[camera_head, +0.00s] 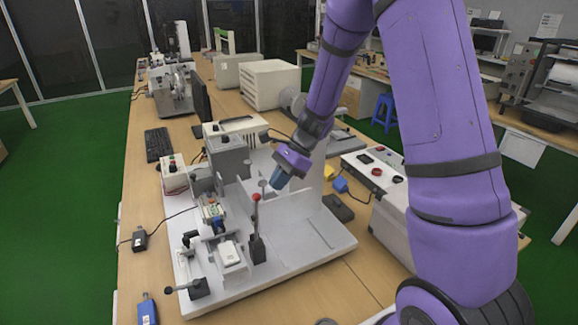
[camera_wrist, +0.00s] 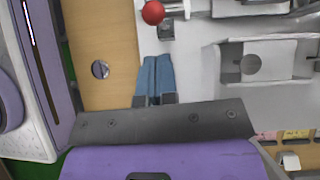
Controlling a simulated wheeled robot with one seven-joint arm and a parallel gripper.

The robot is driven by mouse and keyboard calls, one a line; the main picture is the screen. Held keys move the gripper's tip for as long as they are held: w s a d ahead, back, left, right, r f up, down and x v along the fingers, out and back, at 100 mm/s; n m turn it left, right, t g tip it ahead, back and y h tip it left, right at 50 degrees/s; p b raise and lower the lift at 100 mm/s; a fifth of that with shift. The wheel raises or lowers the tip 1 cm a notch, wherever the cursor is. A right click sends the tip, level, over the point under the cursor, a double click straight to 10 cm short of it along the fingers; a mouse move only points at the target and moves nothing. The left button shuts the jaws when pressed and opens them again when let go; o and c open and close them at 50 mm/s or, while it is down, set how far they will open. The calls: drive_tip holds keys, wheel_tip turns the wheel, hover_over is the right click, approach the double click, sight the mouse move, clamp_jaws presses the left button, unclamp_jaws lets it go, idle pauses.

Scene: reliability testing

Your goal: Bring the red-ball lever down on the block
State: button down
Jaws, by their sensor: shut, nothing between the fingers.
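The lever's red ball (camera_head: 256,197) tops a thin rod that stands close to upright on a dark base (camera_head: 257,249), on the white fixture plate (camera_head: 325,252). The ball also shows at the top edge of the wrist view (camera_wrist: 153,12). A small white block (camera_head: 229,254) sits left of the lever base. My gripper (camera_head: 279,180) has blue fingers, pointing down, above and slightly right of the ball in the head view. In the wrist view the fingers (camera_wrist: 156,76) are together and empty, apart from the ball.
A grey box (camera_head: 228,157) and upright white panels stand behind the lever. A second black lever (camera_head: 198,288) is at the plate's front left. A control box with buttons (camera_head: 377,165) stands to the right. The plate's right part is bare.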

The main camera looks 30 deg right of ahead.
sight(256, 194)
drive_tip(key=a, duration=0.3)
drive_tip(key=shift+s+f, duration=0.1)
drive_tip(key=shift+f, duration=0.25)
drive_tip(key=shift+a, duration=0.2)
drive_tip(key=shift+a+r+h, duration=0.25)
drive_tip(key=shift+a+h, duration=0.45)
drive_tip(key=shift+a, duration=0.4)
drive_tip(key=a+f+h, duration=0.3)
drive_tip(key=a+h, duration=0.3)
drive_tip(key=a, duration=0.2)
drive_tip(key=a+f+h, duration=0.4)
drive_tip(key=a+h, duration=0.2)
drive_tip(key=a, duration=0.2)
drive_tip(key=a+f+h, duration=0.3)
drive_tip(key=f+h, duration=0.1)
drive_tip(key=f, duration=0.4)
drive_tip(key=shift+a+f+h, duration=0.15)
drive_tip(key=shift+a+h, duration=0.15)
